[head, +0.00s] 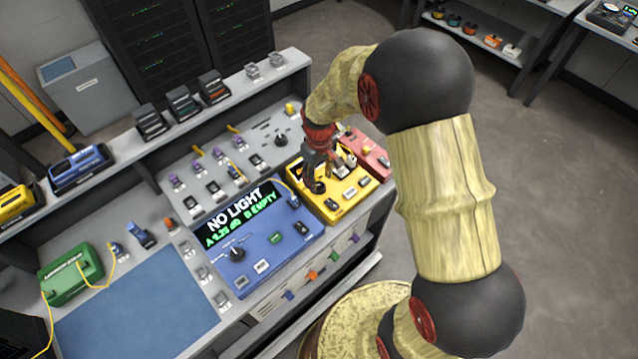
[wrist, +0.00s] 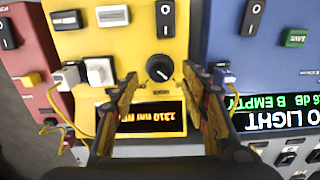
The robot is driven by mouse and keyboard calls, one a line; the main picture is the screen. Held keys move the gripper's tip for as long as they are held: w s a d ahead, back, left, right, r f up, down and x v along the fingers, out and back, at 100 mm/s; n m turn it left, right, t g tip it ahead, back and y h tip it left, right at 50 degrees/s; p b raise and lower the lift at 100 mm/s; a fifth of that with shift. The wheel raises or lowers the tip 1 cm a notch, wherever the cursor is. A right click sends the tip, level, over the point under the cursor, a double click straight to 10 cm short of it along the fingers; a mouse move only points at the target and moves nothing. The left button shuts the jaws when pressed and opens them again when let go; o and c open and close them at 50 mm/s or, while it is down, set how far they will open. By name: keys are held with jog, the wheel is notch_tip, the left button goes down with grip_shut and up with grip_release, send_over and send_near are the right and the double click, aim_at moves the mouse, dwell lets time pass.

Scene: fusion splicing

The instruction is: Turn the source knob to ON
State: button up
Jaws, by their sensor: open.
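The yellow box (head: 340,200) stands on the bench, right of the blue box. In the wrist view the yellow box (wrist: 130,40) appears upside down, with a lit orange display (wrist: 145,118) that seems to start with 1310. Its round black knob (wrist: 159,68) has a pale pointer mark; no ON or OFF label can be read. I take it as the source knob. My gripper (wrist: 163,80) is open, its fingertips to either side of the knob and apart from it in the picture. In the head view my gripper (head: 316,168) hangs over the yellow box and partly hides it.
A red box (head: 368,150) stands close on the other side.

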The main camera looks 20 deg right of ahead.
aim_at(319, 187)
jog(key=shift+f, duration=1.4)
jog(key=shift+c, duration=0.8)
jog(key=c, duration=1)
